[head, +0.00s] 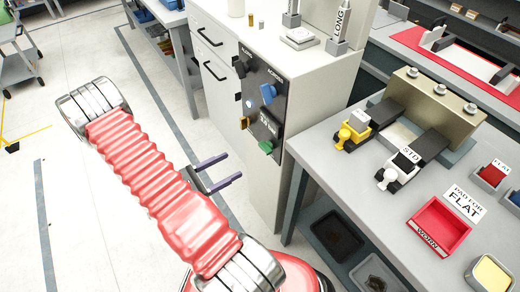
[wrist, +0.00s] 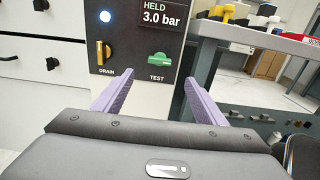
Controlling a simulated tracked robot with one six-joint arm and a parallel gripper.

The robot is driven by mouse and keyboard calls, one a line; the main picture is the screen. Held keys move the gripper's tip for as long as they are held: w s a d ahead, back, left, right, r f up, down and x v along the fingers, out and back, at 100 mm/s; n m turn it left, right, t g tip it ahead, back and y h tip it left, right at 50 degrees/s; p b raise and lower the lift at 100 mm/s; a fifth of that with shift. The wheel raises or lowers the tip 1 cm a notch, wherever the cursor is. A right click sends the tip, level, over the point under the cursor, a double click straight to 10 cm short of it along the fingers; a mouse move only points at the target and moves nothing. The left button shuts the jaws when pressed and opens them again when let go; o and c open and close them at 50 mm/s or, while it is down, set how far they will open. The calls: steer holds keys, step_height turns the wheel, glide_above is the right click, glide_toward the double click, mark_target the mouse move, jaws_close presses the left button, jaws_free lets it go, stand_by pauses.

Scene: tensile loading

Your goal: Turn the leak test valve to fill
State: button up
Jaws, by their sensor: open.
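A dark valve panel (head: 281,113) is mounted on the side of the pale cabinet. In the wrist view the panel (wrist: 128,62) has a display (wrist: 163,15) reading "HELD 3.0 bar" and a lit lamp (wrist: 105,16). A green handle (wrist: 159,59) labelled "TEST" lies roughly level; a yellow handle (wrist: 103,53) labelled "DRAIN" stands upright. The head view also shows a blue handle (head: 268,93) higher on the panel. I cannot read a "fill" mark. My gripper (head: 233,166) is open and empty; its purple fingers (wrist: 158,82) sit just below and apart from the green handle.
A grey workbench (head: 330,150) with fixtures stands right of the panel, its leg (head: 296,200) close to my gripper's right. Lower bins (head: 335,235) sit under it. Cabinet drawers (head: 215,75) are to the left. The floor (head: 100,200) at left is open.

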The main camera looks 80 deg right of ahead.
mark_target(262, 149)
steer(key=shift+x, duration=6.85)
steer(key=shift+c, duration=0.2)
steer(key=c, duration=0.9)
steer(key=shift+s+d, duration=0.1)
steer(key=shift+d, duration=0.1)
steer(key=shift+c, duration=0.5)
steer(key=shift+a, duration=0.15)
